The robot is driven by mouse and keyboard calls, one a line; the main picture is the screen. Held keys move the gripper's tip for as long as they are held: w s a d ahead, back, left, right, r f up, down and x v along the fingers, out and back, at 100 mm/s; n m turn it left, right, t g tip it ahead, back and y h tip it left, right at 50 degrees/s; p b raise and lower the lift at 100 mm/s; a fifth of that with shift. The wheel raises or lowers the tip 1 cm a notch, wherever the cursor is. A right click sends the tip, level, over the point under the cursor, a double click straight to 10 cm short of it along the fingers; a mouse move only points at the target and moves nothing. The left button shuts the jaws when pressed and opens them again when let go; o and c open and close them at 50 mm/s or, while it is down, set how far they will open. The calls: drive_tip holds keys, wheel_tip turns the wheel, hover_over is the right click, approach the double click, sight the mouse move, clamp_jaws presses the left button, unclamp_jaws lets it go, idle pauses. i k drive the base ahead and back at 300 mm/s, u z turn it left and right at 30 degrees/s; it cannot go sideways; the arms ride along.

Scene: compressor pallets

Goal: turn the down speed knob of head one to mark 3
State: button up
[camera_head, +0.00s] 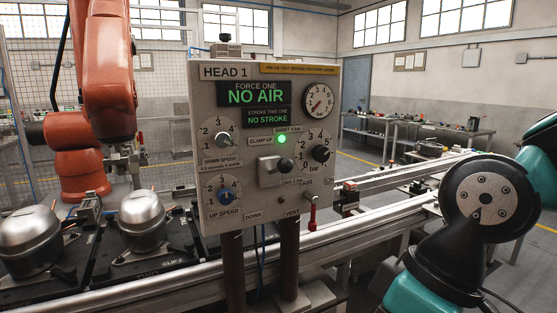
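The HEAD 1 panel (288,203) stands upright on two dark posts in the middle of the view. The down speed knob (223,139) is a small silver knob on a round grey dial at the panel's left side. Marks 2, 3 and 4 are readable around it; its exact pointer setting is too small to tell. The blue up speed knob (226,193) sits below it on a similar dial. My teal and black arm is at the right, apart from the panel. My gripper's fingers do not show.
A black bar knob (320,153), a grey clamp lever (269,165) and a red vent handle (312,212) stick out of the panel. The displays read NO AIR and NO STROKE. An orange robot arm (104,70) stands behind left. Silver compressors (146,219) sit on pallets at left.

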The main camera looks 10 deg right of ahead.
sight(221, 138)
drive_tip(key=z, duration=1.45)
drive_tip(key=k, duration=1.05)
drive_tip(key=u, duration=1.45)
drive_tip(key=i, duration=0.55)
